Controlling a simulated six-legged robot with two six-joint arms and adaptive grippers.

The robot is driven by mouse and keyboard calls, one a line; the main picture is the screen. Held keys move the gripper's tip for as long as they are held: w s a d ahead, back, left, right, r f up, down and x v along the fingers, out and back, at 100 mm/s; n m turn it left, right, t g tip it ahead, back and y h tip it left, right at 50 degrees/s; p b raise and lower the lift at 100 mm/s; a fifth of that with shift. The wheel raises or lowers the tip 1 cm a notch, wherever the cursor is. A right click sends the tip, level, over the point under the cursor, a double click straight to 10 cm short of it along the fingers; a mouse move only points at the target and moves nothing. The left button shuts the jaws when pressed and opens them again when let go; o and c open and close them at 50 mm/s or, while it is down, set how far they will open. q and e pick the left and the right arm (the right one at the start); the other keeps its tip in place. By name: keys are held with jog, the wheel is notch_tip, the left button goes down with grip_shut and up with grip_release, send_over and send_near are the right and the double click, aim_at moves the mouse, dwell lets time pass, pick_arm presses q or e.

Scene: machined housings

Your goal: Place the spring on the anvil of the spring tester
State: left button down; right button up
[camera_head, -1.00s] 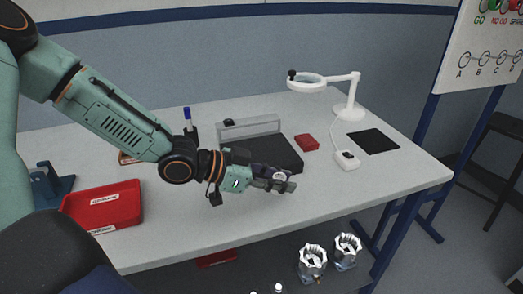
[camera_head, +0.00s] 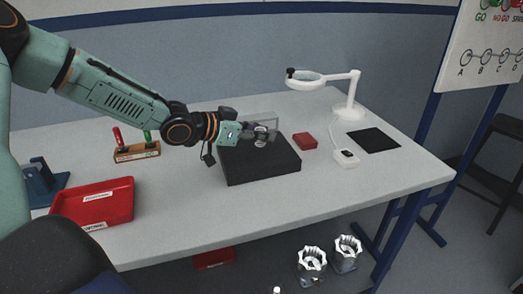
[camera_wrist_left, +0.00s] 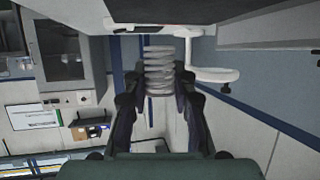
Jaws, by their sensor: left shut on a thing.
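The spring (camera_wrist_left: 158,72) is a pale grey coil. In the left wrist view it lies between the two dark fingers of my left gripper (camera_wrist_left: 158,92), which is shut on it. In the head view my left gripper (camera_head: 262,134) is over the back part of a black block (camera_head: 262,165); the spring is small and hard to make out there. A blue device (camera_head: 42,188) stands at the left end of the table, partly cut off by my arm; I cannot tell whether it is the spring tester. No anvil can be made out. My right gripper is not in view.
A red tray (camera_head: 95,205) lies at the front left. A wooden stand (camera_head: 137,152) with red and green handles is behind it. A small red box (camera_head: 305,141), a ring lamp (camera_head: 350,90) and a black mat (camera_head: 373,140) are at the right. The front middle of the table is clear.

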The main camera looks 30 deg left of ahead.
aim_at(261, 145)
pick_arm(q)
jog(key=f, duration=0.2)
jog(key=f+b, duration=0.1)
jog(key=shift+a+f+b, duration=0.2)
jog(key=shift+f+b, duration=0.1)
jog(key=shift+f, duration=0.1)
jog(key=shift+w+f, duration=0.1)
jog(key=shift+w, duration=0.05)
jog(key=shift+d, duration=0.15)
jog(key=c, duration=1.5)
grip_release()
jog(key=o, duration=0.4)
